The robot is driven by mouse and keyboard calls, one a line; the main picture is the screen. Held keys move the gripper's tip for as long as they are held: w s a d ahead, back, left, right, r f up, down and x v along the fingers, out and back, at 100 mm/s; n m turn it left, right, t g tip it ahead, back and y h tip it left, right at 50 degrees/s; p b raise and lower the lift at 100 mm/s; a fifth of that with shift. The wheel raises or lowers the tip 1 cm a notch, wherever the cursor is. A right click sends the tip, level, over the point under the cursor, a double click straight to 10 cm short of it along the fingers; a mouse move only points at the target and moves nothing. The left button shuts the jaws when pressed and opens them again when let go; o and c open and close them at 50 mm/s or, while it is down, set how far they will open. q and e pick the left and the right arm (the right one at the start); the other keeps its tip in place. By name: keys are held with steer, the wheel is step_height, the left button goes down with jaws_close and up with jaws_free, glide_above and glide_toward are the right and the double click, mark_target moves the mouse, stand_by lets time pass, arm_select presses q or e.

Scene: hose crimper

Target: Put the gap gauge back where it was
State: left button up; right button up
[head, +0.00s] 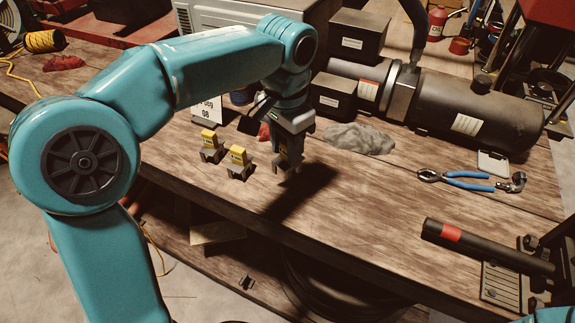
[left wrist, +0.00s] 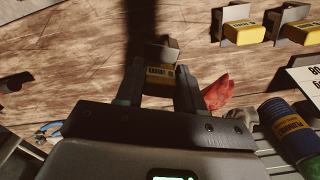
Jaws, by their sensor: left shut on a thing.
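My left gripper (head: 287,168) points down just above the bench, right of two yellow-topped gauges. In the left wrist view its fingers (left wrist: 160,88) are shut on a yellow gap gauge (left wrist: 160,73) with dark lettering and a grey metal part. The gripper mostly hides this gauge in the head view. Two similar gauges stand on the bench, a left one (head: 211,143) and a right one (head: 238,160); they also show at the top right of the left wrist view (left wrist: 244,33) (left wrist: 299,31). Whether the held gauge touches the bench is unclear. My right gripper is out of view.
A white card (head: 207,108) stands behind the gauges, and a red cloth (head: 264,131) lies beside my gripper. A grey rag (head: 360,139) lies to the right, then blue-handled pliers (head: 465,180). A black cylindrical machine (head: 445,100) fills the back. Bench front-centre is clear.

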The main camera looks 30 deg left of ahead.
arm_select(q)
steer(key=shift+f, duration=0.4)
steer(key=f, duration=0.4)
steer(key=shift+w+b, duration=0.25)
steer(key=shift+b, duration=0.05)
steer(key=shift+s+d, duration=0.1)
steer(key=shift+s, duration=0.1)
steer(key=shift+w+f, duration=0.1)
steer(key=o, duration=1.1)
steer(key=shift+o, duration=0.2)
steer(key=shift+r, duration=0.2)
step_height(320, 180, up, 12)
steer(key=shift+f+p, duration=0.1)
steer(key=shift+p, duration=0.95)
